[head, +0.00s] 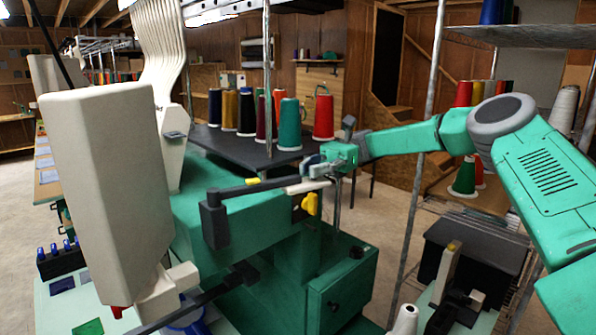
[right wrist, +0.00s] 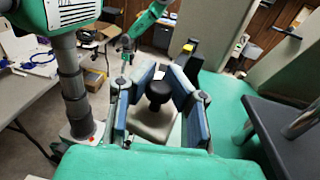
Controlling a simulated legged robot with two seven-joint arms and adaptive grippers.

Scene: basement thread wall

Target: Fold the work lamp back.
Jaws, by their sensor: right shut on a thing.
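The work lamp, a dark arm with a boxy black head (head: 215,222), reaches left across the green machine (head: 225,203) in the head view. Yellow parts show at its arm and near its right end. My right gripper (head: 318,171) comes in from the right and is shut on the lamp near that right end. In the right wrist view, the blue-grey fingers (right wrist: 160,102) stand either side of a pale piece and a round black part (right wrist: 158,90) of the lamp. The exact contact is hard to see. My left gripper (right wrist: 125,48) seems to show small in the right wrist view.
A tall cream machine head (head: 105,180) fills the left of the head view. Thread cones (head: 290,124) stand on a dark table behind the lamp. A metal pole (head: 425,130) rises beside my right arm. A dark box (head: 470,255) stands lower right.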

